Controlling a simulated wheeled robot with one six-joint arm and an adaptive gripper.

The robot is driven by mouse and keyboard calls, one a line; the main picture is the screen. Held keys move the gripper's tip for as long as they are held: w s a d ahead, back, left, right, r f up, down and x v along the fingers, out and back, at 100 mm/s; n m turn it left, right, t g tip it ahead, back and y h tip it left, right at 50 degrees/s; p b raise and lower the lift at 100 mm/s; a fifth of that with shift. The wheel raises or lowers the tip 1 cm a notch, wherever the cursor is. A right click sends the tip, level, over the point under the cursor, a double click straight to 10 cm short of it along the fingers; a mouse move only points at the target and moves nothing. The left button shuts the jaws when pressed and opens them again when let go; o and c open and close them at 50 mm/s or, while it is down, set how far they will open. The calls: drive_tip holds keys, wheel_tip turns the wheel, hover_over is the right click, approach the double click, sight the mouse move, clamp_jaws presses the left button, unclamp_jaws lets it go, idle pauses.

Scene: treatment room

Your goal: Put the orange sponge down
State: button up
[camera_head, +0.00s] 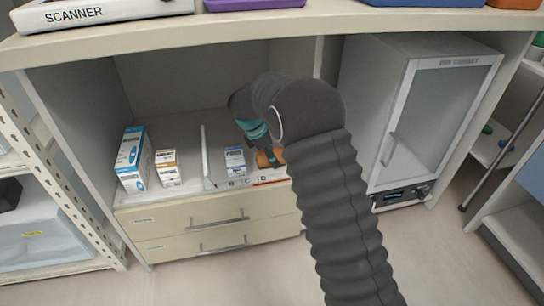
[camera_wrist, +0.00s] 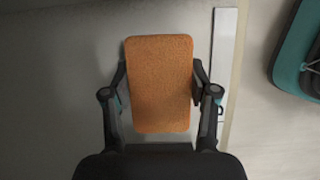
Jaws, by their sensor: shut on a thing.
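The orange sponge (camera_wrist: 160,62) is a rounded rectangular block in the middle of the wrist view. My gripper (camera_wrist: 161,90) is shut on it, with one dark finger at each long side. In the head view the sponge (camera_head: 265,160) shows only in part, at the front right of the open shelf bay, just above the front edge. My gripper (camera_head: 268,152) there is mostly hidden behind my dark arm. I cannot tell whether the sponge touches the shelf.
The shelf (camera_head: 196,186) holds a blue-white box (camera_head: 132,160), a small box (camera_head: 167,167), an upright divider (camera_head: 206,157) and another small box (camera_head: 235,161) left of my gripper. Drawers (camera_head: 215,225) lie below. A glass-door cabinet (camera_head: 425,125) stands right.

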sight(264, 155)
drive_tip(key=shift+f, duration=0.15)
drive_tip(key=o, duration=1.1)
drive_tip(key=shift+p+v, duration=0.6)
drive_tip(key=shift+v, duration=3.35)
drive_tip(key=shift+d, duration=0.1)
